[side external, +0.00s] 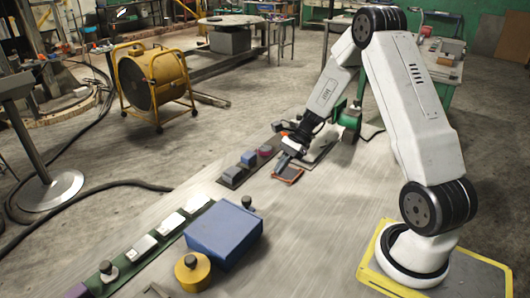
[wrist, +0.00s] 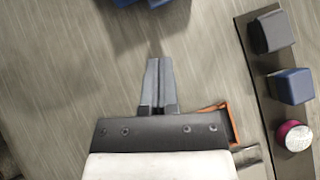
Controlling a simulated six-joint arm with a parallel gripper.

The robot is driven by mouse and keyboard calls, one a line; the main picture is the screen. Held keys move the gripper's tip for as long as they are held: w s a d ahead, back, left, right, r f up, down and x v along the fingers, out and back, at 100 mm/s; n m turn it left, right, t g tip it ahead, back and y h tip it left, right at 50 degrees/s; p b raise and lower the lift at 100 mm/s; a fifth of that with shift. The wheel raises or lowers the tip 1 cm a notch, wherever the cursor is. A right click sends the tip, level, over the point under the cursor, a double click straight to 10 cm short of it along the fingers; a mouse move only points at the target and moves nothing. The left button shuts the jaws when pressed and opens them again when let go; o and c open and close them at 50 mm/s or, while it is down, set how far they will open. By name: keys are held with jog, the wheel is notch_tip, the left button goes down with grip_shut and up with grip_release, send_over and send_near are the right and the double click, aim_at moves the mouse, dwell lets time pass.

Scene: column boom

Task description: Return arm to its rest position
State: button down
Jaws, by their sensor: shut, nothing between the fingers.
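My gripper (side external: 281,166) hangs low over the work table at the end of my bent arm. In the wrist view its two grey fingers (wrist: 158,65) lie side by side, shut and empty. Just beside and below it is a dark, orange-edged tray (side external: 290,178). One orange corner of this tray (wrist: 234,122) shows in the wrist view; my gripper body hides the rest. I cannot tell the exact height of the fingertips above the table.
A dark strip (wrist: 262,80) holds a grey block (wrist: 270,32), a blue block (wrist: 291,86) and a pink, white-topped round piece (wrist: 293,135). A blue box (side external: 223,234), a yellow cylinder (side external: 192,271) and a green strip (side external: 130,262) stand nearer the camera. Bare tabletop lies between.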

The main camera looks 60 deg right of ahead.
jog(key=shift+v, duration=1.8)
jog(key=s+a+r+n+h, duration=0.1)
jog(key=s+a+n+h, duration=0.3)
jog(key=a+n, duration=0.4)
jog(key=s+a+r+n+h, duration=0.1)
jog(key=s+a+n+h, duration=0.3)
jog(key=a+n, duration=0.5)
jog(key=shift+s+r+n+h, duration=0.35)
jog(key=shift+s+n, duration=0.3)
jog(key=shift+n, duration=1.35)
